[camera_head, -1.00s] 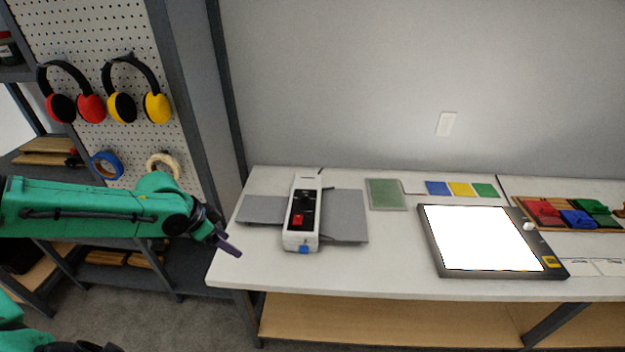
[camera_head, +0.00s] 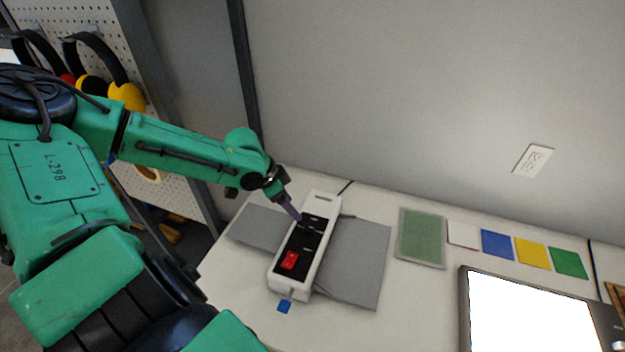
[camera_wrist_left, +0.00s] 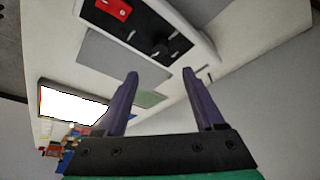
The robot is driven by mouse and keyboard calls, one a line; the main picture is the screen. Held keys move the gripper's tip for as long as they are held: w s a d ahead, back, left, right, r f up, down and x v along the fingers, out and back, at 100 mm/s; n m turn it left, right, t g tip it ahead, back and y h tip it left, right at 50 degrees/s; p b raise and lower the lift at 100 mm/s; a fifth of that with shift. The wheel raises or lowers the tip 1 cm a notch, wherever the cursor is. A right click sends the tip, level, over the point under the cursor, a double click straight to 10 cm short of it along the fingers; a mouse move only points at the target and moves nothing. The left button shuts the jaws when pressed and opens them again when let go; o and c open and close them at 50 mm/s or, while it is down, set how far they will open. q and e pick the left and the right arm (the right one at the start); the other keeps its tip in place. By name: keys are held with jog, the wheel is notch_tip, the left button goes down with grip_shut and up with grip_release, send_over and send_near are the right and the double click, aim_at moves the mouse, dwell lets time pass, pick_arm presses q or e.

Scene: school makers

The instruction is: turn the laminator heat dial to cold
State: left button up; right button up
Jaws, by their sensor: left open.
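The laminator (camera_head: 323,240) is a white upright-edged body with a black control panel, lying on the white table, with grey flat trays at its sides. Its red switch (camera_head: 290,260) is at the near end of the panel; it also shows in the left wrist view (camera_wrist_left: 116,8). The black heat dial (camera_wrist_left: 163,45) is on the panel in the left wrist view; its pointer setting is too small to read. My left gripper (camera_head: 297,214) is at the far part of the panel, close to the dial, partly hiding it. In the wrist view its purple fingers (camera_wrist_left: 160,76) are apart and empty, the dial just beyond the tips.
A blue tag (camera_head: 284,307) hangs at the laminator's near end. A green sheet (camera_head: 421,238) and several coloured cards (camera_head: 497,244) lie to the right. A bright light pad (camera_head: 530,322) is at the lower right. The wall stands behind.

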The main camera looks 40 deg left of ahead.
pick_arm(q)
jog(key=b, duration=0.2)
send_near(307, 226)
jog(key=f, duration=0.3)
jog(key=d+f+b, duration=0.1)
jog(key=shift+w+d+f+b, duration=0.15)
jog(key=shift+w+f+b, duration=0.15)
jog(key=shift+w, duration=0.1)
jog(key=b+x, duration=0.2)
jog(key=x, duration=0.1)
jog(key=w+b+x, duration=0.1)
jog(key=b, duration=0.1)
jog(key=shift+a, duration=0.25)
jog(key=shift+d, duration=0.1)
jog(key=shift+s+r, duration=0.15)
jog(key=shift+r, duration=0.05)
jog(key=c, duration=1)
grip_shut()
pick_arm(e)
notch_tip(307, 226, down, 8)
jog(key=s, duration=0.1)
jog(key=shift+s+f, duration=0.15)
jog(key=shift+s, duration=0.05)
